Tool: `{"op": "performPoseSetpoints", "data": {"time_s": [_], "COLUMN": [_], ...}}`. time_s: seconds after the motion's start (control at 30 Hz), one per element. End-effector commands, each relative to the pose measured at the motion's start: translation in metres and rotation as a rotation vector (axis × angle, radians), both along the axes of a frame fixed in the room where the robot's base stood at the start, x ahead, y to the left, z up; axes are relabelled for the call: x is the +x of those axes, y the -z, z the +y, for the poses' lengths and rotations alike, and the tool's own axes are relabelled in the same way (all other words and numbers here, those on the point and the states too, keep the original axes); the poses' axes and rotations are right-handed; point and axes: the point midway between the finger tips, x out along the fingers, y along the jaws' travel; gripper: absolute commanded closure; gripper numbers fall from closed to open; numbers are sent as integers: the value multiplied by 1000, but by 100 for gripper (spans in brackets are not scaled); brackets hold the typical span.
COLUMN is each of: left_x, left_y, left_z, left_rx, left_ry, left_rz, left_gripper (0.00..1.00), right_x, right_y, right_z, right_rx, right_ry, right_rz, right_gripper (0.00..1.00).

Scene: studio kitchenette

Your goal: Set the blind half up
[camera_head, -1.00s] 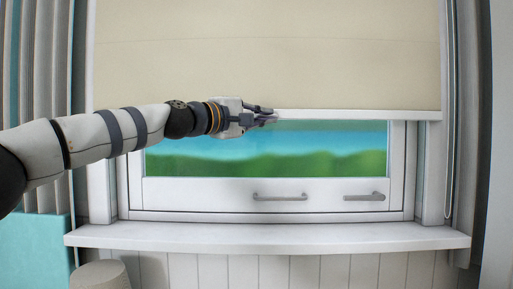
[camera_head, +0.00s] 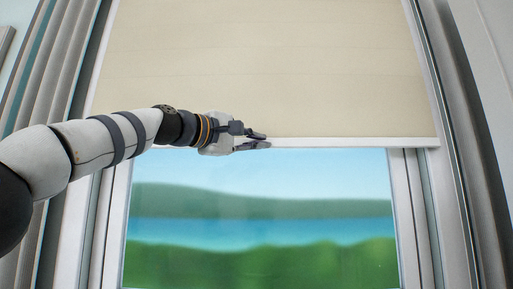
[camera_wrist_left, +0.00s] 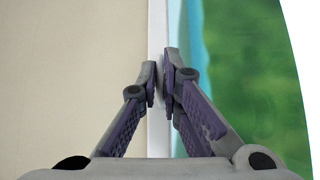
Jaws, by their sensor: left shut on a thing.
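The beige blind (camera_head: 265,65) hangs over the upper part of the window, with the glass (camera_head: 260,220) uncovered below it. Its white bottom bar (camera_head: 350,142) runs across the window. In the left wrist view the blind (camera_wrist_left: 70,80) fills the left side, and the white bar (camera_wrist_left: 157,25) runs up between the fingers of the gripper (camera_wrist_left: 160,82). My right gripper is not in view.
A grey curtain (camera_head: 55,90) hangs at the left of the window and another grey strip (camera_head: 490,150) stands at the right. The white window frame (camera_head: 408,215) borders the glass. The space in front of the glass is clear.

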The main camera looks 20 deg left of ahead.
Motion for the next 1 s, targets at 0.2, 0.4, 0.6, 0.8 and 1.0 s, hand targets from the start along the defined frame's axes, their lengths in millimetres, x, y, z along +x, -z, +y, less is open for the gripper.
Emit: {"op": "performPoseSetpoints", "data": {"time_s": [0.2, 0.4, 0.6, 0.8, 1.0], "left_x": [3, 4, 4, -6, -48], "left_y": [4, 4, 5, 4, 5], "left_z": [2, 2, 1, 7, 28], "left_rx": [6, 4, 2, 1, -1], "left_ry": [-5, -5, -5, -3, -1], "left_rz": [3, 4, 5, 5, -1], "left_gripper": [100, 74, 74, 74, 74], "right_x": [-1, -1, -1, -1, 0], "right_y": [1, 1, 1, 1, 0], "right_z": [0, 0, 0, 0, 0], "right_rx": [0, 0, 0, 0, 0], "right_ry": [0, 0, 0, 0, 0], "right_rz": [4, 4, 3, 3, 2], "right_gripper": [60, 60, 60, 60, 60]}}
